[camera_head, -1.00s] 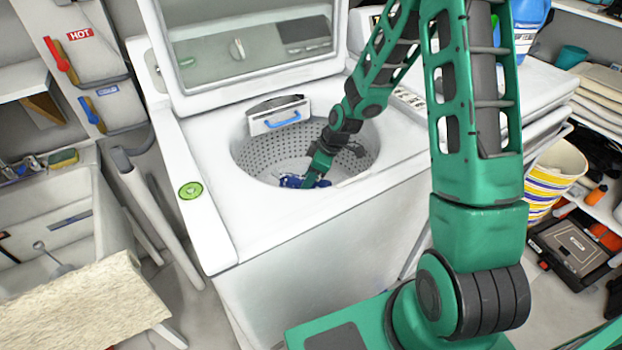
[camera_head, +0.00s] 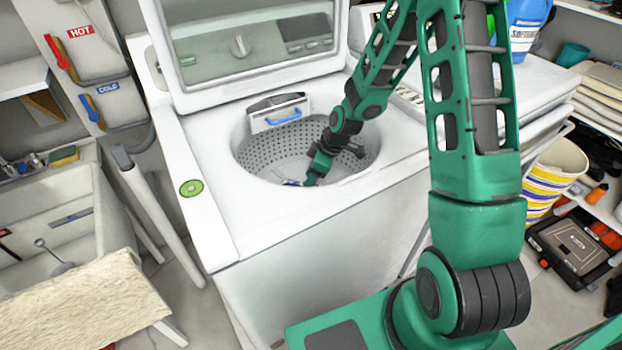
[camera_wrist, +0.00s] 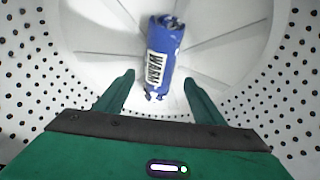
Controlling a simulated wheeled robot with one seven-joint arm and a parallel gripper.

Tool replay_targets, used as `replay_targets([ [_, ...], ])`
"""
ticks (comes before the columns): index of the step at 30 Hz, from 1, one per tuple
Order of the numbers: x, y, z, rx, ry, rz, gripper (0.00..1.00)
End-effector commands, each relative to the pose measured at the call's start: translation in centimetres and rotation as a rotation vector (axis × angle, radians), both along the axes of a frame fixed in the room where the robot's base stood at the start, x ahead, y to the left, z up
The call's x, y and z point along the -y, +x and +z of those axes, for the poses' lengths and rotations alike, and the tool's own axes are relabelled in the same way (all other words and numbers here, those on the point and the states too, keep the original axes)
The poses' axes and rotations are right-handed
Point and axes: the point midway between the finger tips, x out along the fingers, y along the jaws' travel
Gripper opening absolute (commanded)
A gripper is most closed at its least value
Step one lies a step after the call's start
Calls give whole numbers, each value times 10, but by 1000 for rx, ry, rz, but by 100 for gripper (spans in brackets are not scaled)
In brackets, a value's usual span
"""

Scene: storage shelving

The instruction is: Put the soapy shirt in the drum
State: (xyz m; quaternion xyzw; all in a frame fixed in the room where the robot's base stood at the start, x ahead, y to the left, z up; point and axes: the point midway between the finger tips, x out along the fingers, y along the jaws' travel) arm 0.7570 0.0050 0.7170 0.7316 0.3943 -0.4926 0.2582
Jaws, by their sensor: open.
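A blue rolled bundle (camera_wrist: 164,52), which I take to be the shirt, has a white label with dark lettering. It lies on the pale finned floor of the washer drum, beyond my fingertips in the wrist view. My gripper (camera_wrist: 159,78) is open, its two green fingers apart with nothing between them. In the head view my gripper (camera_head: 312,178) reaches down inside the perforated drum (camera_head: 258,155). Only a small blue and white bit of the bundle (camera_head: 289,183) shows there; the front rim hides the rest.
The washer lid (camera_head: 250,50) stands raised behind the opening. A small white piece with a blue handle (camera_head: 283,116) sits at the drum's back rim. A sink (camera_head: 50,215) is at the left, a striped bucket (camera_head: 555,175) at the right. Drum walls surround my gripper.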

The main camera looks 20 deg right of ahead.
Motion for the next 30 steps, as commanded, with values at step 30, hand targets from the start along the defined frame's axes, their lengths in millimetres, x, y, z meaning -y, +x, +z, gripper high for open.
replay_targets([
  [30, 39, -24, 122, 0, 0, -1, 63],
])
